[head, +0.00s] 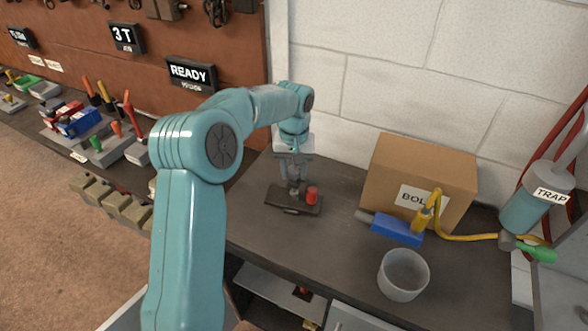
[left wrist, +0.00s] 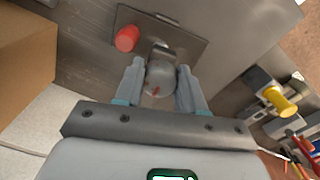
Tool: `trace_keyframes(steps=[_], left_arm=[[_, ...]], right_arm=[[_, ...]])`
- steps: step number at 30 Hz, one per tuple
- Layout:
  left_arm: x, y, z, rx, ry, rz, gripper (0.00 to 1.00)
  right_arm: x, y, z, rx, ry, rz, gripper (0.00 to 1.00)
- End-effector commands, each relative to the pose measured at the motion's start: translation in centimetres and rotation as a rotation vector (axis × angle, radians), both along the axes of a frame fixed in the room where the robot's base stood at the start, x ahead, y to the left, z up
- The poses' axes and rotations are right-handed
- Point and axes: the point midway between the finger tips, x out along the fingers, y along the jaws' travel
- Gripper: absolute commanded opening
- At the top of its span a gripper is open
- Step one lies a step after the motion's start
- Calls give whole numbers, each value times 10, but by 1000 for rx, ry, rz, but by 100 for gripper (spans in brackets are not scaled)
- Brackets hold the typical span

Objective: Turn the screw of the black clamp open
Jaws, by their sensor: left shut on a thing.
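The black clamp (head: 283,207) shows as a dark flat base on the bench, also at the top of the left wrist view (left wrist: 190,45). A grey rounded screw head (left wrist: 160,76) with a small red mark stands over it. My left gripper (head: 294,184) points down at the clamp from above. In the left wrist view its two fingers (left wrist: 161,88) are on either side of the screw head and shut on it. A red cylinder (head: 312,196) stands upright at one end of the base, beside the gripper, and also shows in the left wrist view (left wrist: 127,38). My right gripper is not in view.
A cardboard box (head: 420,170), a blue tool (head: 396,230) with a yellow hose and a grey cup (head: 403,275) stand to the right. A teal canister (head: 535,208) labelled TRAP is farther right. Bare bench lies in front of the clamp.

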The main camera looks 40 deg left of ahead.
Motion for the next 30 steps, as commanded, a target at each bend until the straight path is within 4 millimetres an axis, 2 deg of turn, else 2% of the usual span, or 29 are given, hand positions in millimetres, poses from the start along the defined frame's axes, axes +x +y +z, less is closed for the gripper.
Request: trace_keyframes(steps=[26,27,29,30], left_arm=[[1,1,2,3,-5,8,9],[1,1,2,2,-6,7,42],[1,1,2,3,-5,7,62],[1,1,2,2,-4,7,65]], right_arm=[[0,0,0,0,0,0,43],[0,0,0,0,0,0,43],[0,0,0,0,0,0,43],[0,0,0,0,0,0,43]])
